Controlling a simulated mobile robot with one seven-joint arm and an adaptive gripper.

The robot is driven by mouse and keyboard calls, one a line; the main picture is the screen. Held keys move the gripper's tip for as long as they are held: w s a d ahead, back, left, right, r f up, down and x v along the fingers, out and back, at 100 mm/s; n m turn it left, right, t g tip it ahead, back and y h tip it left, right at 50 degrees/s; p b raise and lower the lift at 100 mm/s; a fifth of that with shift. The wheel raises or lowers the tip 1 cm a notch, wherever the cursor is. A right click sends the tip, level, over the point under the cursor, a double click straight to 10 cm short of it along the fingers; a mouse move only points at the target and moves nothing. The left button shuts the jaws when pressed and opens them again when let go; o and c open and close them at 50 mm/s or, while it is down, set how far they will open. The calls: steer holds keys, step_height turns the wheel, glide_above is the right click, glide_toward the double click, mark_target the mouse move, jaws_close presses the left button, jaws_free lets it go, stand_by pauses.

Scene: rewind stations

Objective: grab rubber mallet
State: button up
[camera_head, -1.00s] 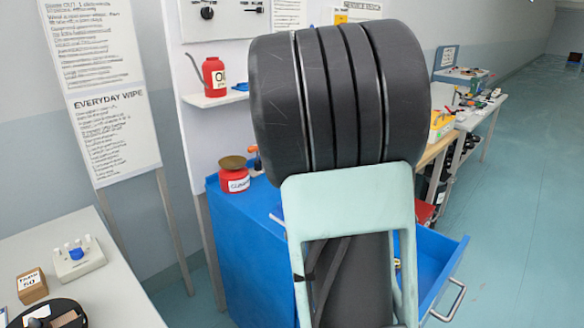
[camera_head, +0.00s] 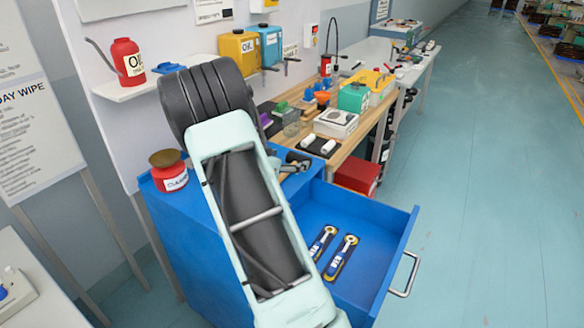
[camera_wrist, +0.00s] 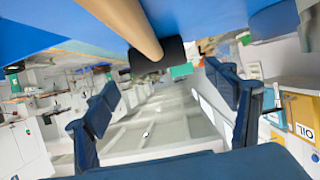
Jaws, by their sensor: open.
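The rubber mallet shows in the wrist view, with a tan wooden handle (camera_wrist: 128,22) and a black head (camera_wrist: 157,54). It lies along the blue surface at the top of that tilted, seemingly upside-down picture. My gripper (camera_wrist: 163,85) is open there, its two dark blue fingers spread left and right, with nothing held between them. The mallet is toward the top edge, above the gap between the fingers. In the head view my arm covers much of the blue cabinet (camera_head: 207,240), and I cannot clearly make out the mallet there.
The cabinet's drawer (camera_head: 385,215) is pulled out, with two blue-and-white tools (camera_head: 340,258) inside. A red jar (camera_head: 170,175) stands on the cabinet's left. A wooden bench (camera_head: 352,138) with several items is behind. A red oil can (camera_head: 127,62) sits on a shelf. Open floor (camera_head: 480,200) lies right.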

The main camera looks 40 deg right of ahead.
mark_target(298, 156)
steer(key=x, duration=0.6)
steer(key=shift+d+r, duration=0.1)
steer(key=shift+d, duration=0.25)
steer(key=shift+c, duration=0.2)
steer(key=shift+r, duration=0.1)
steer(key=c, duration=1.5)
steer(key=shift+o, duration=0.2)
